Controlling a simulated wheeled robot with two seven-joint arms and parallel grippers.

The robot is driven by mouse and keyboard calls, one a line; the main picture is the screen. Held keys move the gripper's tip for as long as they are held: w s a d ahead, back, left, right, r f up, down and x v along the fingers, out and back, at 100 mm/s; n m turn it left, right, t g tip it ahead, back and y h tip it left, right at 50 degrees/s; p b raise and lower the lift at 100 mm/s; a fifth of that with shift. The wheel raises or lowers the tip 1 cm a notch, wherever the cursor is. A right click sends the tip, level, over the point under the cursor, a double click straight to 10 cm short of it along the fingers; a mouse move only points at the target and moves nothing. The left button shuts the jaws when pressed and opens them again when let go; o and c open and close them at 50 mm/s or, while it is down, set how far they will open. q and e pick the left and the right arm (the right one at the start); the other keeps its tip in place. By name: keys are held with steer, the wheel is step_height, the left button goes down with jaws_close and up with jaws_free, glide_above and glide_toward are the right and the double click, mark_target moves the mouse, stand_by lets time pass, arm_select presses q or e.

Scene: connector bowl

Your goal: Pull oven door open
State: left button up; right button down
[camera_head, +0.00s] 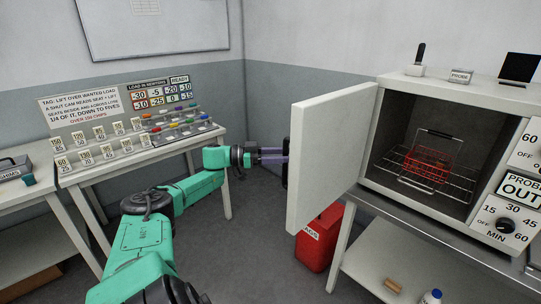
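The white oven (440,203) stands at the right, with its door (335,150) swung wide out to the left on its hinge. The dark chamber (405,125) is exposed, with a red wire basket (427,164) on a wire rack (450,183). A dark handle (287,172) sits at the door's left edge. My green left arm reaches up from the bottom left, and its gripper (276,155) has its fingers pointing right at the handle, touching or very close. The view does not show whether the fingers are closed around it. My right gripper is not in view.
A red container (319,240) stands on the floor behind the door. A sloped label board (120,100) and small numbered blocks (103,152) sit on the left table (150,155). A bottle (431,297) is on the shelf below the oven. Floor between the tables is open.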

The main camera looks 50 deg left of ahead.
arm_select(q)
steer(key=b+v, duration=0.3)
steer(key=v, duration=1.1)
